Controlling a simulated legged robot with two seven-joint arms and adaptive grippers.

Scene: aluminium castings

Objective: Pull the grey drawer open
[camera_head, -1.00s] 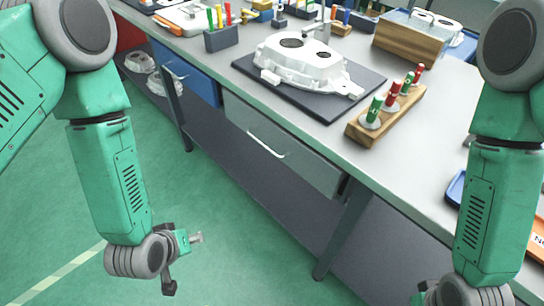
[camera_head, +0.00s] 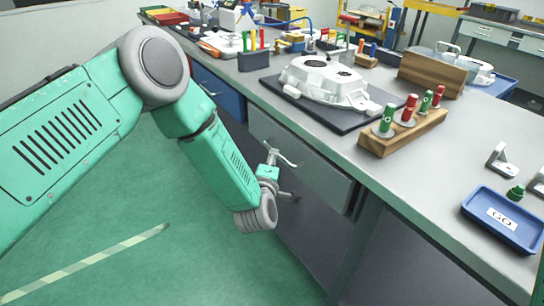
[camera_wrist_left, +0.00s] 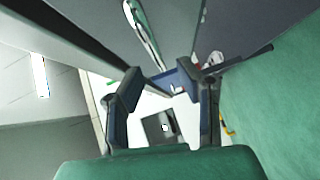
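The grey drawer (camera_head: 322,175) is under the bench top, and its front looks flush with the bench. Its pale bar handle (camera_head: 286,159) is partly overlapped by my left gripper (camera_head: 281,174), which is at the drawer front. In the left wrist view the two fingers of my left gripper (camera_wrist_left: 166,84) stand apart with nothing gripped between them. A pale curved bar, which looks like the handle (camera_wrist_left: 144,32), shows beyond the fingertips there. I cannot tell whether a finger touches it. My right gripper is out of view.
A blue drawer (camera_head: 219,93) is left of the grey one. On the bench top (camera_head: 440,160) are a white casting (camera_head: 325,82) on a dark mat, a wooden rack (camera_head: 405,134) of red and green plugs, and a blue tray (camera_head: 503,218). Green floor (camera_head: 180,265) is clear.

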